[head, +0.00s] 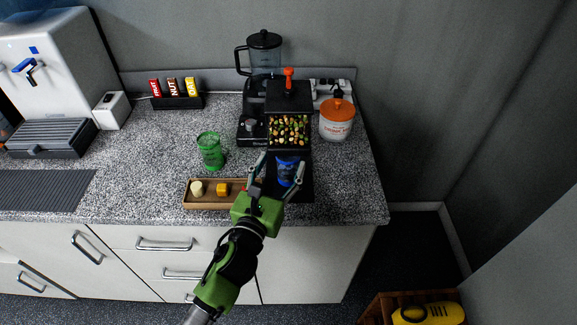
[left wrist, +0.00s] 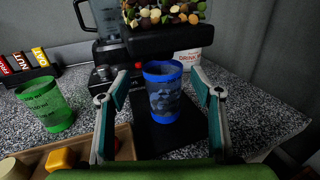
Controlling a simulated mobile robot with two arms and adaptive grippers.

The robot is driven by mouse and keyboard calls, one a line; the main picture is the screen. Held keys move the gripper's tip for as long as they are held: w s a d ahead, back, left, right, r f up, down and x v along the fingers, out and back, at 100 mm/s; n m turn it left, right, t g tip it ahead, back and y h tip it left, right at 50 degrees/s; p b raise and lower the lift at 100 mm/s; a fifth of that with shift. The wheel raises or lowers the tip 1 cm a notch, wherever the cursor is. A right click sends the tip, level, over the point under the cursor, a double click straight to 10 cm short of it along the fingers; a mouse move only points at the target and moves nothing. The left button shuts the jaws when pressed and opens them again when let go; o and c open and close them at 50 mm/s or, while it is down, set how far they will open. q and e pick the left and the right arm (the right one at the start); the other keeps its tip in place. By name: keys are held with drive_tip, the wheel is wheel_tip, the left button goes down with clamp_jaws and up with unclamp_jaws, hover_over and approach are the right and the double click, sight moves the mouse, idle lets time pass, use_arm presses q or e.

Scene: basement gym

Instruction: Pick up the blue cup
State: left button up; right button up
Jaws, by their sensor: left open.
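The blue cup (head: 289,171) stands upright on the dark base under the snack dispenser (head: 290,128). In the left wrist view the blue cup (left wrist: 162,92) is in the middle, between the two fingers and a little beyond their tips. My left gripper (head: 278,166) is open, with one finger on each side of the cup. It also shows in the left wrist view (left wrist: 163,80), and I see no clear contact with the cup. My right gripper is in neither view.
A green cup (head: 210,151) stands to the left. A wooden tray (head: 208,206) with small blocks lies at the counter's front. A blender (head: 263,62) and a white jar with orange lid (head: 337,121) stand behind. A snack bar box (head: 177,101) sits at the wall.

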use_arm(q)
drive_tip(key=x, duration=0.2)
drive_tip(key=p+x, duration=0.1)
drive_tip(key=x, duration=0.1)
drive_tip(key=shift+d+r, duration=0.2)
drive_tip(key=shift+d, duration=0.05)
drive_tip(key=shift+w+f, duration=0.15)
drive_tip(key=shift+w, duration=0.2)
drive_tip(key=shift+s, duration=0.1)
drive_tip(key=shift+c, duration=0.7)
drive_tip(key=c, duration=1.3)
drive_tip(key=shift+r, duration=0.2)
